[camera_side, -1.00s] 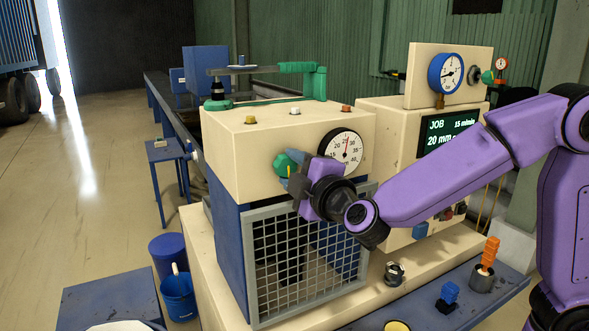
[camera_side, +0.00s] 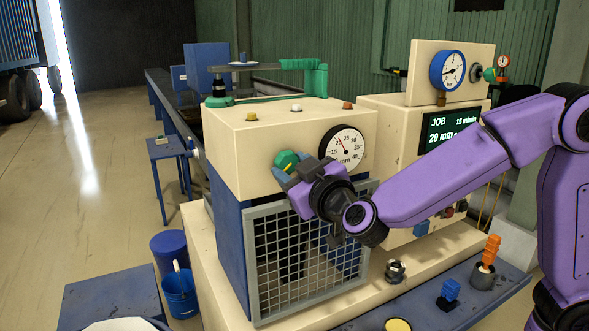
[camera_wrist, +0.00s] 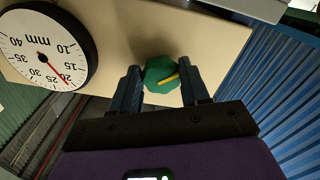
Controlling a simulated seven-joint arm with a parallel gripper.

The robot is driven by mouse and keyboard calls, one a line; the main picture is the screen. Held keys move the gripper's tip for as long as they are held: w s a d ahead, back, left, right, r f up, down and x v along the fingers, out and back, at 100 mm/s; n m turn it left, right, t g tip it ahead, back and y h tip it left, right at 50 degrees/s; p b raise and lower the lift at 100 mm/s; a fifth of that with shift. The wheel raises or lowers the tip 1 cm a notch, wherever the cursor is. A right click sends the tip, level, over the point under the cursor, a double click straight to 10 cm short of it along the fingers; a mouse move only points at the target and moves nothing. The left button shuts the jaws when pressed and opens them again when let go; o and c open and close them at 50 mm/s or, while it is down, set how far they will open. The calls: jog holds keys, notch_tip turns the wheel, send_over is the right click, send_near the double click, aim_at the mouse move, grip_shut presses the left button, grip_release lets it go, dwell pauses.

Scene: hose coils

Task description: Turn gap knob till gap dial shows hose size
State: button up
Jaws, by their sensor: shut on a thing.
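The green gap knob (camera_side: 287,160) is on the front of the cream machine, left of the gap dial. My gripper (camera_wrist: 161,74) is shut on the knob, one blue finger on each side in the wrist view. The knob's yellow mark (camera_wrist: 166,79) points right and slightly up there. The white gap dial (camera_side: 343,148) has a black rim and a mm scale. Its red needle points up and left, near 20. The dial is upside down in the wrist view (camera_wrist: 40,48), where the needle also lies near 20. The dark display (camera_side: 449,131) reads JOB, 15 m/min, 20 mm.
A wire mesh guard (camera_side: 305,255) stands under the knob, close below my gripper. A blue-rimmed gauge (camera_side: 447,70) is on the rear cabinet. A blue bench (camera_side: 480,310) at the lower right holds orange and blue pieces.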

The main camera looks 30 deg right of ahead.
jog(key=shift+a+f+m, duration=0.1)
jog(key=shift+m, duration=1.1)
jog(key=o, duration=1.1)
jog(key=shift+c, duration=0.2)
jog(key=shift+s, duration=0.15)
jog(key=s, duration=1.7)
jog(key=shift+s, duration=0.1)
